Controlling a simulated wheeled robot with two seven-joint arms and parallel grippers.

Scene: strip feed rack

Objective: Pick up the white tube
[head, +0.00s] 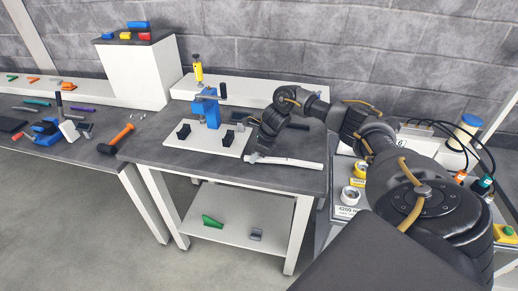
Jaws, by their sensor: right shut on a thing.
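The white tube (292,162) is a long, thin piece near the front right edge of the middle grey table (160,149). It points to the right, almost level. My right gripper (252,154) reaches down from above and is shut on the tube near its left end. I cannot tell whether the tube touches the tabletop. My left gripper is not in view.
An orange-handled tool (117,138) lies farther left. A lower shelf (235,220) holds a green part (212,222) and a grey part (255,234).

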